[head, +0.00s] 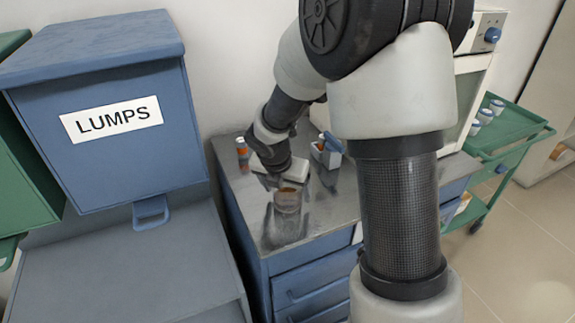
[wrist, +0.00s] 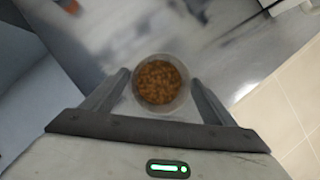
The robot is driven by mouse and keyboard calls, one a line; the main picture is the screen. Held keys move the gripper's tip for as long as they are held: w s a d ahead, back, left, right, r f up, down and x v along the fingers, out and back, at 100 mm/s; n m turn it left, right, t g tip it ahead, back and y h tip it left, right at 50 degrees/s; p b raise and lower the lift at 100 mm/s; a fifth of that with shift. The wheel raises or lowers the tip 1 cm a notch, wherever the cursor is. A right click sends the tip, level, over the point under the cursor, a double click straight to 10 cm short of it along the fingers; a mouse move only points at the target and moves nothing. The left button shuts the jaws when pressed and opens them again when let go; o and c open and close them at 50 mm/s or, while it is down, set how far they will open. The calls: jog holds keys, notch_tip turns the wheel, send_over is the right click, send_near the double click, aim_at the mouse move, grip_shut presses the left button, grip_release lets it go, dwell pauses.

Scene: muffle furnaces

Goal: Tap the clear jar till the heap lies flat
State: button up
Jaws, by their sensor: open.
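The clear jar (head: 287,200) stands upright on the metal worktop in the head view. In the wrist view the jar (wrist: 161,111) is seen from above, with an orange-brown heap of small lumps (wrist: 158,82) inside it. From this angle I cannot tell how level the heap is. My gripper (wrist: 160,96) is open, with one finger on each side of the jar. Small gaps seem to show between fingers and glass. In the head view my gripper (head: 287,188) partly hides the jar's top.
The worktop (head: 320,215) has bare room around the jar. An orange-and-grey bottle (head: 242,154) and a small white box (head: 327,155) stand behind. A blue bin marked LUMPS (head: 120,150) is at left. A green cart (head: 505,135) with white jars is at right.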

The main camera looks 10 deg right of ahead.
jog(key=p+v, duration=0.5)
jog(key=v, duration=1.1)
jog(key=s+d+r+m+t+y, duration=0.15)
jog(key=s+r+m, duration=0.45)
jog(key=s+m, duration=0.6)
jog(key=s+d+r+m+t+y, duration=0.15)
jog(key=s+r+m, duration=0.45)
jog(key=m, duration=1.1)
notch_tip(320, 180, up, 11)
jog(key=s+g+p, duration=0.1)
jog(key=p, duration=1.1)
jog(key=shift+s+d+r+h, duration=0.2)
jog(key=shift+s+d+h, duration=0.1)
